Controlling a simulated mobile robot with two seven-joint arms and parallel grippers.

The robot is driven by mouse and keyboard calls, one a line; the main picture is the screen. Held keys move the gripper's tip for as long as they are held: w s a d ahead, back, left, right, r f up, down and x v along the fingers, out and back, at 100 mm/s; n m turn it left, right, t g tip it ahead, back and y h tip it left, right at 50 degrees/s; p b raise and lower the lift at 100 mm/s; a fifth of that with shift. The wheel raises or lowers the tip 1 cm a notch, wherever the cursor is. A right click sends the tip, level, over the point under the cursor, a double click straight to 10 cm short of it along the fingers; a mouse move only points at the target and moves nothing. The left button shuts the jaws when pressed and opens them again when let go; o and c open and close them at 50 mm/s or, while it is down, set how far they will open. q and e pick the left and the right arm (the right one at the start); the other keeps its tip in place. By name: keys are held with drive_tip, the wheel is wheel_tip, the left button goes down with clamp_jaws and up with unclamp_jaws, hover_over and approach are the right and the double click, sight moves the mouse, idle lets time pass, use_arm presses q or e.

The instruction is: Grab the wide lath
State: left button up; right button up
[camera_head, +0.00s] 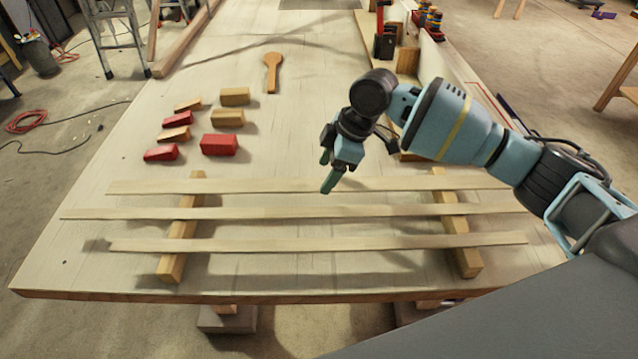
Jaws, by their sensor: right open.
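Three pale laths lie side by side across two wooden bearers: a back lath (240,187), a middle lath (240,213) and a front lath (300,244). The middle one is the longest. Their widths look close, so I cannot tell surely which is the wide lath. My right gripper (328,172) is open and empty, with its green fingertips just above or behind the back lath, near its middle. I see no contact with a lath. My left gripper is not in view.
The laths rest on a left bearer (172,266) and a right bearer (468,262) near the table's (60,255) front edge. Red and tan blocks (219,144) and a wooden paddle (272,72) lie farther back. Racked tools (385,42) stand at the back right.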

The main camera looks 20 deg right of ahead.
drive_tip(key=shift+x, duration=1.1)
drive_tip(key=c, duration=1.2)
drive_tip(key=shift+o, duration=0.2)
drive_tip(key=shift+r, duration=0.15)
